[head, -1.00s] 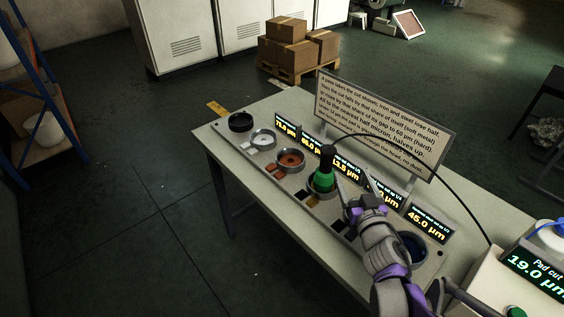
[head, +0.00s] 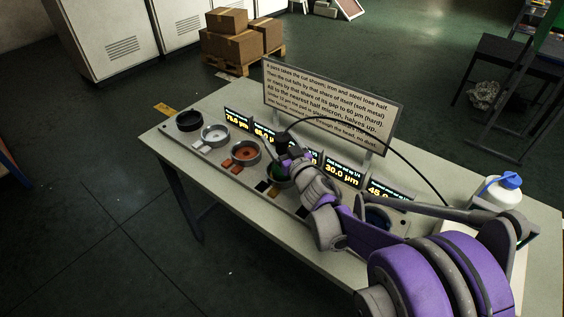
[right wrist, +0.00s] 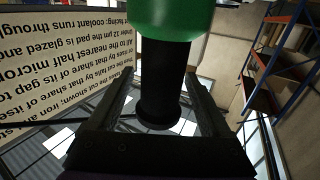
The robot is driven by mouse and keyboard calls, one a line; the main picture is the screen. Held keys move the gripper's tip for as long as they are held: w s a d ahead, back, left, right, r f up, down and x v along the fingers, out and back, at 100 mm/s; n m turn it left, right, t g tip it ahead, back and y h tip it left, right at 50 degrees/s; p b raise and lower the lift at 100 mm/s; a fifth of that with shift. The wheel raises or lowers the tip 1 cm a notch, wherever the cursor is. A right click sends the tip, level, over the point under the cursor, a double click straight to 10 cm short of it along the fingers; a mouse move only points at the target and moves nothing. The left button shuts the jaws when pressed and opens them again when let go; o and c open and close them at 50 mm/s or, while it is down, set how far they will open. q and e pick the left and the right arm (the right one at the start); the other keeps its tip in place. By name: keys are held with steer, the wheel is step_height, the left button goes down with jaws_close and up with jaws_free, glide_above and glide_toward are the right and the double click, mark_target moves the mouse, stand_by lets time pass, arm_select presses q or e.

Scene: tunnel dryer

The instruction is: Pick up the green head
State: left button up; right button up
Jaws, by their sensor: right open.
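The green head (head: 275,172) stands in a cup in the row on the bench, with a black handle and a black cable on top. My right gripper (head: 287,157) reaches it from the right and hides much of it. In the right wrist view the green body (right wrist: 176,16) is at the top edge and its black handle (right wrist: 162,75) runs between the two fingers. My right gripper (right wrist: 160,90) is open, with a finger on each side of the handle and gaps visible beside it. My left gripper is not in view.
Other cups stand in the row: a black one (head: 189,121), a pale one (head: 214,135) and an orange-brown one (head: 245,153). Lit displays (head: 343,171) and a text sign (head: 332,106) stand behind. A white bottle (head: 500,193) is at right.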

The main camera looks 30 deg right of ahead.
steer(key=shift+w, duration=0.6)
jaws_close()
stand_by(1.0)
